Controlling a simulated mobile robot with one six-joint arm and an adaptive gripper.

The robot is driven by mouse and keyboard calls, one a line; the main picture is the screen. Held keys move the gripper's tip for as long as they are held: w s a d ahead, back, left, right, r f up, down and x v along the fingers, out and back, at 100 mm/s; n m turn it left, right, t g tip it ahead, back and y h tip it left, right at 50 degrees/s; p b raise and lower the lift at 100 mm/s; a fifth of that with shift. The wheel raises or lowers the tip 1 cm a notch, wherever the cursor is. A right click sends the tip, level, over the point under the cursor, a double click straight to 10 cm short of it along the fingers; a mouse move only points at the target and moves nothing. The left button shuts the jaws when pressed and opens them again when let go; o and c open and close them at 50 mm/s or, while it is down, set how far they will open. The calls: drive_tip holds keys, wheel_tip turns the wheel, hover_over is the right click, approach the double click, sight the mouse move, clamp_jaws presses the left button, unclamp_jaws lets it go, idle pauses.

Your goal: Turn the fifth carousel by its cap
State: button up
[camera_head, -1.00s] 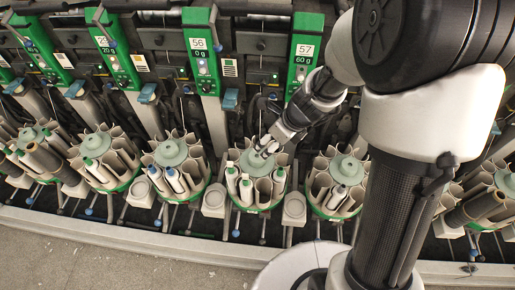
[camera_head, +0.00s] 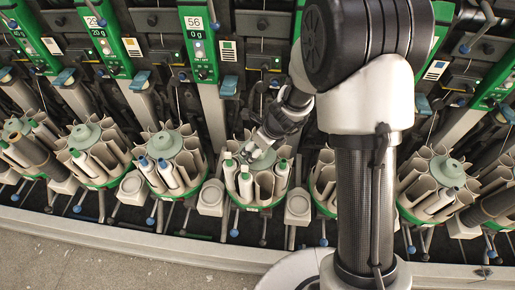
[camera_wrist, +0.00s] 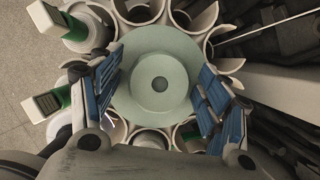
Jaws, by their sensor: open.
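The carousel (camera_head: 262,205) under my gripper holds several upright tubes in pale pockets, some with green tops, and has a round grey-green cap at its centre. In the wrist view the cap (camera_wrist: 162,110) fills the middle, with a smaller raised disc and a dark centre hole. My gripper (camera_head: 254,154) is over this cap and partly hides it in the head view. In the wrist view my gripper (camera_wrist: 159,72) is open, its blue-padded fingers on either side of the cap. Whether the pads touch its rim is unclear.
Green-tipped tubes (camera_wrist: 50,102) stick out at the left in the wrist view. Machine posts line the back; floor (camera_head: 70,262) is clear in front.

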drive_tip(key=c, duration=1.5)
